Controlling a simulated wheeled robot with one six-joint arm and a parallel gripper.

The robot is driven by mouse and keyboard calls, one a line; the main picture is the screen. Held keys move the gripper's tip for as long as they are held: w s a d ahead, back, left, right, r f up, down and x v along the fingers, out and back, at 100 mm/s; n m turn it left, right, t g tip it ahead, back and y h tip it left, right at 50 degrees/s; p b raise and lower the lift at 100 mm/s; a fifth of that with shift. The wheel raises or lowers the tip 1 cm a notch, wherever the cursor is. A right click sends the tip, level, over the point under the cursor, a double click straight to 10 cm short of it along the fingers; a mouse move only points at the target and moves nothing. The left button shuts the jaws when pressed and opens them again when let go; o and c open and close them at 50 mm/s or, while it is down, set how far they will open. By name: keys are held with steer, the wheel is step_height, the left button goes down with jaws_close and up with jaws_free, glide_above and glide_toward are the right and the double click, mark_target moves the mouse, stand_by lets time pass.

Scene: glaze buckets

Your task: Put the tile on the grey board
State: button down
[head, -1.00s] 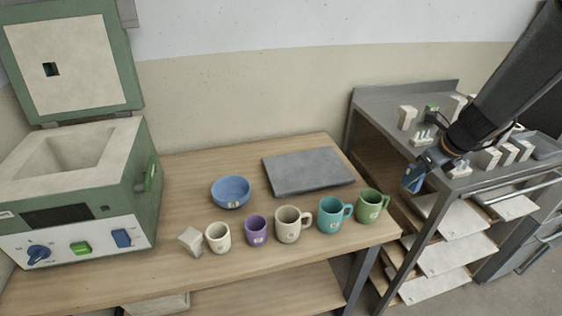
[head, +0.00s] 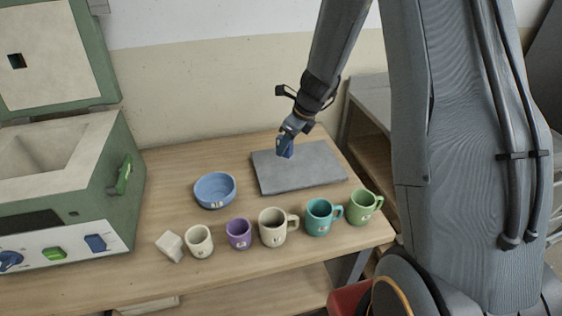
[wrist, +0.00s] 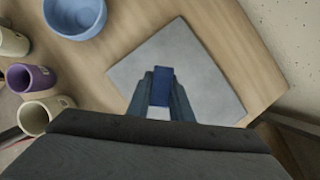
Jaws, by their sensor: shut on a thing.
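The grey board (head: 305,172) lies flat on the wooden table, right of the blue bowl. It also shows in the wrist view (wrist: 205,90). My gripper (head: 287,140) is over the board's upper left part in the head view. It is shut on a small blue tile (wrist: 160,86), which shows between the two fingers in the wrist view. The tile (head: 285,149) hangs below the fingertips in the head view. Whether its lower edge touches the board I cannot tell.
A blue bowl (head: 215,189) stands left of the board. A cream cup (head: 199,241), purple cup (head: 239,233), beige mug (head: 273,227), teal mug (head: 319,216) and green mug (head: 362,206) line the front. A white block (head: 171,246) and a green kiln (head: 100,190) are at left.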

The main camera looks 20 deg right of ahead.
steer(key=f, duration=0.3)
steer(key=shift+a+f, duration=0.1)
steer(key=shift+a, duration=0.2)
steer(key=shift+f, duration=1.85)
steer(key=shift+f, duration=0.1)
steer(key=c, duration=1.6)
jaws_free()
